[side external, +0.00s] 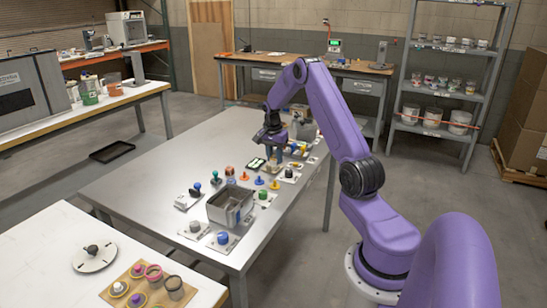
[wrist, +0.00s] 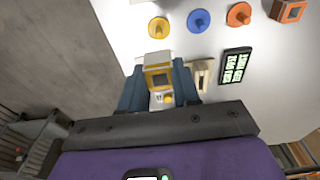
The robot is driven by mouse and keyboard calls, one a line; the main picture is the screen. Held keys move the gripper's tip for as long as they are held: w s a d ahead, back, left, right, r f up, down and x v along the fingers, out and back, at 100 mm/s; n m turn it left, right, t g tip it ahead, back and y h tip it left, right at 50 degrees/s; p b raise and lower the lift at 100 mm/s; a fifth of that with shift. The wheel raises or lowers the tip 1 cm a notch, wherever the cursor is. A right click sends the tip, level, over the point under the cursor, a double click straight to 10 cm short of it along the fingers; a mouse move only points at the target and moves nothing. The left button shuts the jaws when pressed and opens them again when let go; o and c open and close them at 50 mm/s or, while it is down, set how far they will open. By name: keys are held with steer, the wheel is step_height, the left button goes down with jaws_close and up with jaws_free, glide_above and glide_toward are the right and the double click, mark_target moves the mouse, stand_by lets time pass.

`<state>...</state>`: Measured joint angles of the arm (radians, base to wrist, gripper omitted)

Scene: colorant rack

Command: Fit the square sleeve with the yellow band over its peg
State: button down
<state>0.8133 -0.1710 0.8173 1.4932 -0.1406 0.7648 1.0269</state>
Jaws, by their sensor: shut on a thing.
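My gripper (wrist: 158,84) is shut on the square sleeve with the yellow band (wrist: 158,70), which sits between the two blue-grey fingers in the wrist view. In the side external view my gripper (side external: 271,141) is above the far part of the grey table, and the sleeve is too small to make out there.
Round yellow (wrist: 158,27), blue (wrist: 198,20) and orange (wrist: 239,14) pegs stand in a row, with an orange square piece (wrist: 289,9) beyond. A black display (wrist: 236,65) lies to the right. A grey bin (side external: 230,211) stands nearer the table's front. The table's left side is clear.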

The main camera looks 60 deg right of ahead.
steer(key=shift+f, duration=2.9)
steer(key=shift+f, duration=1.95)
steer(key=c, duration=0.7)
jaws_free()
steer(key=shift+c, duration=0.2)
